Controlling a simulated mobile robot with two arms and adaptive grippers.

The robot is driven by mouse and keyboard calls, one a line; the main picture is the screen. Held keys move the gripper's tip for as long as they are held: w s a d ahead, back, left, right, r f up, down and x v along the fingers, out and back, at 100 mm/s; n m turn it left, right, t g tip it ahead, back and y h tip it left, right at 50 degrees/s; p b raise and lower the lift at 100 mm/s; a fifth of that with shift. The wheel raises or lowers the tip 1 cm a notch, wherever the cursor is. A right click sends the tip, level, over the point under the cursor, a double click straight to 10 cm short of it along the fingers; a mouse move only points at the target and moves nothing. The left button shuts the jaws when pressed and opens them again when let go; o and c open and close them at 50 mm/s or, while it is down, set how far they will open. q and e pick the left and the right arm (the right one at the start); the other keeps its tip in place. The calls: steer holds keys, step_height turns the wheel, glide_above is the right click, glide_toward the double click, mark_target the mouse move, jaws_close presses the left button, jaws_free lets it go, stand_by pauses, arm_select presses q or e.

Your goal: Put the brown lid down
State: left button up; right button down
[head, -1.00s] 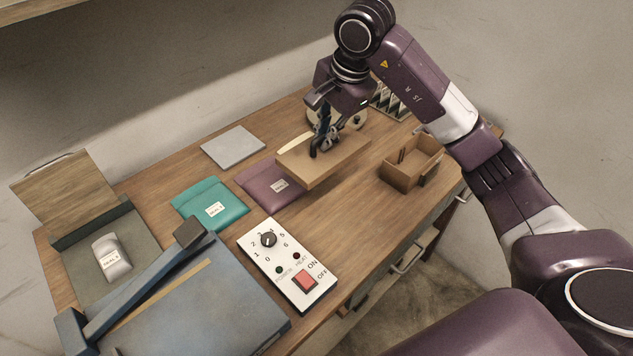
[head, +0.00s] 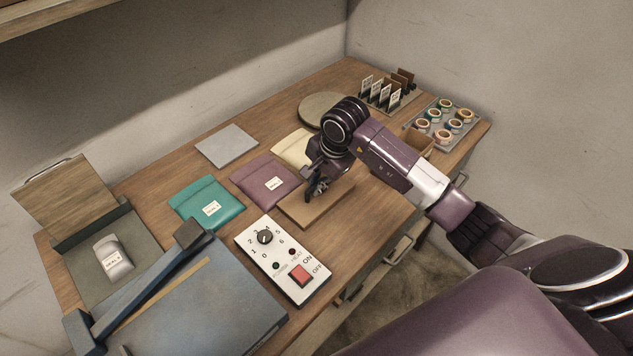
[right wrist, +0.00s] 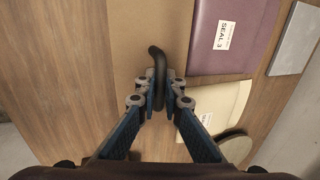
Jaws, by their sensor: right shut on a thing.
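The brown lid (head: 308,212) is a flat rectangular board, level and low over the wooden table, just right of the purple pouch (head: 264,181). I cannot tell whether it touches the table. My right gripper (head: 318,188) is above the lid and shut on its black handle. In the right wrist view the fingertips (right wrist: 161,84) pinch the curved black handle (right wrist: 157,62), with the lid (right wrist: 132,40) beneath. My arm hides part of the lid's far end. My left gripper is not in view.
A brown box (head: 418,140) is mostly hidden behind my arm. A white control panel (head: 284,262) lies near the lid's left end. A teal pouch (head: 207,203), cream pouch (head: 292,150) and grey plate (head: 227,146) lie behind. A tape tray (head: 459,127) stands far right.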

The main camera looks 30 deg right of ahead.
mark_target(326, 201)
steer(key=c, duration=2.5)
jaws_free()
steer(key=shift+f, duration=0.1)
steer(key=o, duration=0.4)
steer(key=shift+d+r, duration=0.1)
steer(key=shift+r, duration=0.3)
steer(key=b+v, duration=0.2)
steer(key=v, duration=0.9)
steer(key=shift+s+r, duration=0.15)
steer(key=shift+r, duration=0.15)
